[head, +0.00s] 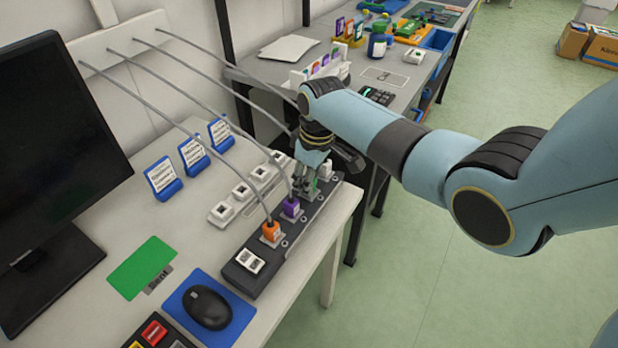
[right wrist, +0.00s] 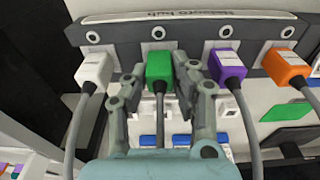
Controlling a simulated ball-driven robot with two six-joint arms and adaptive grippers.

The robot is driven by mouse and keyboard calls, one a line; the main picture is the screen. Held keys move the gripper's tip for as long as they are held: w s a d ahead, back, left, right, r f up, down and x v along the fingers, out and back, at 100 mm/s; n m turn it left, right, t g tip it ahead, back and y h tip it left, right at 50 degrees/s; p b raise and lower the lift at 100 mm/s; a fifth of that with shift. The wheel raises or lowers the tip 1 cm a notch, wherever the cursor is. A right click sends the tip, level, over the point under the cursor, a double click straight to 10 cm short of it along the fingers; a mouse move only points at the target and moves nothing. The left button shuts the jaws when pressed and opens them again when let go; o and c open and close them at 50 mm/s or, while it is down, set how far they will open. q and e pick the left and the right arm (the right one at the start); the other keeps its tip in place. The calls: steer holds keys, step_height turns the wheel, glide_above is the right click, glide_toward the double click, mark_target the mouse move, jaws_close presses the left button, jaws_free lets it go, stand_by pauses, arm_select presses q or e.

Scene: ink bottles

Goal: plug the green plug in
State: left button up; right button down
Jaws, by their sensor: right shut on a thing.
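The green plug (right wrist: 160,68) is between the fingers of my right gripper (right wrist: 160,85) in the right wrist view, its grey cable running back under the gripper. My right gripper (head: 307,188) is shut on it at the dark power strip (head: 265,277). A little green (head: 314,188) shows beside the fingers in the head view. The plug lines up with a socket in the strip's row; I cannot tell whether it is fully seated. A purple plug (head: 291,207) and an orange plug (head: 270,231) sit in the strip, and a white plug (right wrist: 95,70) is on the other side.
A row of white sockets (head: 222,213) lies beside the strip. Blue card stands (head: 162,178), a green card (head: 141,267), a mouse (head: 207,307) and a monitor (head: 55,130) share the desk. Grey cables (head: 215,75) arch from the wall panel to the strip.

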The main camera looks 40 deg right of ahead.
steer(key=c, duration=0.5)
jaws_free()
step_height(320, 180, up, 8)
steer(key=p, duration=0.8)
steer(key=shift+p, duration=0.35)
steer(key=shift+s, duration=0.1)
stand_by(0.4)
